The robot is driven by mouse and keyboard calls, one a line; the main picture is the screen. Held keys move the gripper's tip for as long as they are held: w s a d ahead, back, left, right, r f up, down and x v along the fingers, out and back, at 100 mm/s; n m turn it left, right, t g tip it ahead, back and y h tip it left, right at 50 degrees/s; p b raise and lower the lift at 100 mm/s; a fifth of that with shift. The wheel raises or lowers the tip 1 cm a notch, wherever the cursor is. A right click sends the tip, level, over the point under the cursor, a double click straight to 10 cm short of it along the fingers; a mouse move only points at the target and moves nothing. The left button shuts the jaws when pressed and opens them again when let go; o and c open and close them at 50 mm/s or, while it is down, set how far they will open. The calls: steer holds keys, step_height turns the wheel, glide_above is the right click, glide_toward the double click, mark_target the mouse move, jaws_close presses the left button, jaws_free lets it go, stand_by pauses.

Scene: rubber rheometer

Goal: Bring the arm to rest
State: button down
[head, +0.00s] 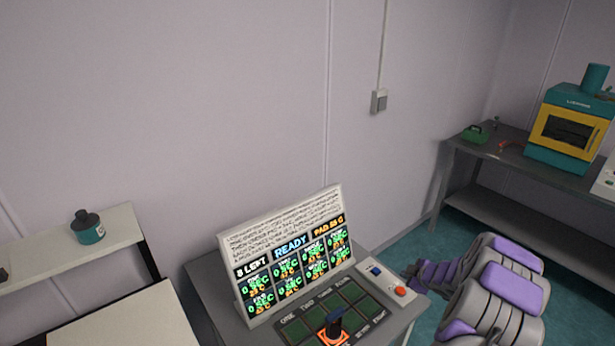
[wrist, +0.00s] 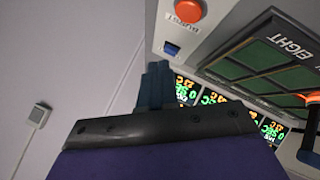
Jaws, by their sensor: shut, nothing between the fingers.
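My arm (head: 490,290), grey with purple covers, reaches in from the lower right in the head view, to the right of the control console. Its far end is small and partly hidden there, so the fingers do not show clearly. In the wrist view my gripper (wrist: 156,84) shows as dark blue-grey fingers close together, shut and empty. The fingers point toward the white console box with its red button (wrist: 189,11) and blue switch (wrist: 171,49). I cannot tell the exact gap, but no contact shows.
A display board (head: 290,255) reading READY stands on a grey table, with a green pad grid (head: 325,320) before it. A yellow-teal oven (head: 566,135) stands on the right bench (head: 480,150). Teal floor shows at right.

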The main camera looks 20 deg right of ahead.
steer(key=a+r+m+g+h, duration=0.1)
steer(key=a+r+m+h, duration=0.15)
steer(key=r, duration=0.55)
steer(key=a+r+m+g+h, duration=0.15)
steer(key=a+r, duration=0.25)
steer(key=r, duration=0.4)
steer(key=s+a+r+m+g, duration=0.1)
steer(key=s+a+r+m, duration=0.1)
steer(key=s+a+r, duration=0.4)
steer(key=s+a+r+m+g+y, duration=0.1)
steer(key=s+a+g, duration=0.1)
steer(key=s+a, duration=0.6)
steer(key=s+a+r+m+g+y, duration=0.1)
steer(key=s+a+g, duration=0.2)
steer(key=s+a, duration=0.5)
steer(key=s+a+r+m+g+y, duration=0.1)
steer(key=s+a, duration=0.7)
steer(key=s, duration=1.1)
steer(key=shift+s+r+m+g, duration=0.2)
steer(key=shift+r+m+g, duration=0.25)
steer(key=shift+g, duration=0.3)
